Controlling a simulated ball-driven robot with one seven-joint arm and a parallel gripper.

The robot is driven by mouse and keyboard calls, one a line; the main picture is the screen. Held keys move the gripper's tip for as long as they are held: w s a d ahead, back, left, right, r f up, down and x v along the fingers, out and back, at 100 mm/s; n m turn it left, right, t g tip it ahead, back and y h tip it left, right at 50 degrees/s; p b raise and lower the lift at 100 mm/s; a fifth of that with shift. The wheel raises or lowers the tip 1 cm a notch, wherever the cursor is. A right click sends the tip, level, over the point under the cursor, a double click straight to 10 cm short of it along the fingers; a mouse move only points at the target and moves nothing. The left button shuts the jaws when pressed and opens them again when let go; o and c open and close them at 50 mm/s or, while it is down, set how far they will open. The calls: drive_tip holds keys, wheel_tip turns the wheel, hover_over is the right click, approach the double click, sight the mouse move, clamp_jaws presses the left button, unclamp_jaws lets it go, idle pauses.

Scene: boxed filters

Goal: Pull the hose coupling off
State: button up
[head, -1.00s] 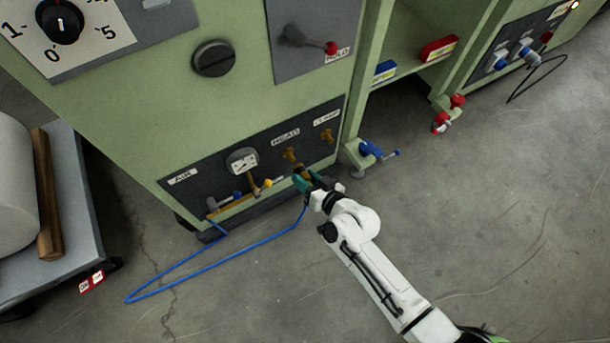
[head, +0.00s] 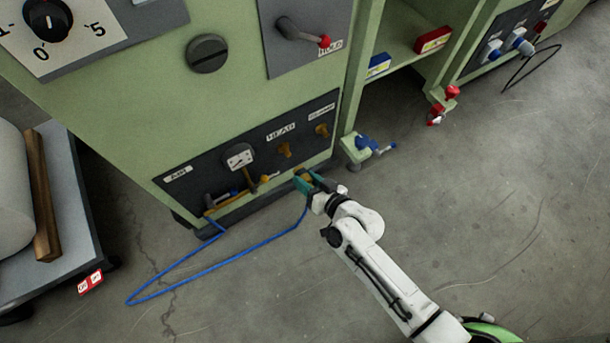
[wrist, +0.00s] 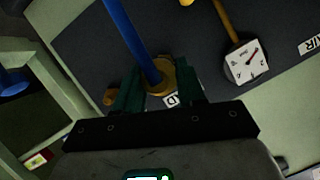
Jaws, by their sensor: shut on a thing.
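The hose coupling (wrist: 176,78) is brass-coloured with a blue hose (wrist: 127,32) running from it. My gripper (head: 307,182) is shut on it, with a teal finger on each side in the wrist view (wrist: 160,92). In the head view the coupling (head: 303,174) sits in front of the dark panel's lower edge, apart from the brass HEAD fitting (head: 284,149), which shows bare. The hose (head: 230,256) drops from my gripper, loops along the floor and returns to the panel's left end. In the wrist view the coupling partly hides the HEAD label.
The dark panel (head: 215,172) also carries a gauge (head: 239,157), a yellow-handled valve and a brass CLAMP fitting (head: 322,130). A blue clamp (head: 368,144) stands just right of the panel. A cart (head: 62,200) stands at left. Floor at right is mostly clear.

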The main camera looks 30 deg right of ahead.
drive_tip(key=s, duration=0.7)
drive_tip(key=shift+s, duration=0.15)
idle(0.3)
